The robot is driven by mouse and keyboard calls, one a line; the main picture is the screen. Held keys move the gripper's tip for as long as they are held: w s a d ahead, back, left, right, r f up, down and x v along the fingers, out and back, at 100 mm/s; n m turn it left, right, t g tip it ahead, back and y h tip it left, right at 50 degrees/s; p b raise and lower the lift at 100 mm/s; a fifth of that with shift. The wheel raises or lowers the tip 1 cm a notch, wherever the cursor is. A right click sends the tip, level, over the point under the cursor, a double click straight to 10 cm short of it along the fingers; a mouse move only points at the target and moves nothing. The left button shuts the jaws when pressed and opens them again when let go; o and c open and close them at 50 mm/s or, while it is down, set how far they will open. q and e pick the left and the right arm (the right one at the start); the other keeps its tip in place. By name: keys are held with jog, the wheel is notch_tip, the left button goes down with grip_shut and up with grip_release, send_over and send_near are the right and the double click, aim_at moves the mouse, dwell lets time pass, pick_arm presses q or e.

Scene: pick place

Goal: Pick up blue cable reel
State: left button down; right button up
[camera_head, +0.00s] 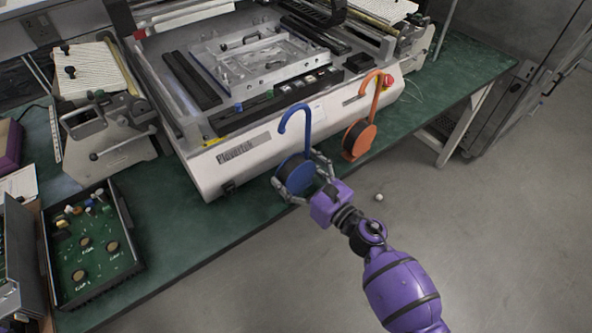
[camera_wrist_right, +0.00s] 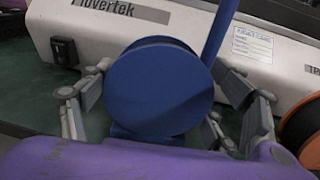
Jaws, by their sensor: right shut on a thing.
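The blue cable reel (camera_head: 296,168) stands upright at the front of the green bench, close to the white machine's front, with its hooked handle rising above it. In the right wrist view the reel's round blue face (camera_wrist_right: 160,88) fills the middle. My right gripper (camera_head: 296,180) is shut on the blue cable reel, with one finger on each side of it. Its fingers also show in the right wrist view (camera_wrist_right: 165,110). I cannot tell if the reel is clear of the bench. My left gripper is not in view.
An orange cable reel (camera_head: 358,140) with a hooked handle stands just right of the blue one. The white machine (camera_head: 235,160) stands right behind both. A tray with a green circuit board (camera_head: 105,262) is at the left. The bench's front edge is near.

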jog(key=c, duration=0.5)
jog(key=shift+r, duration=0.1)
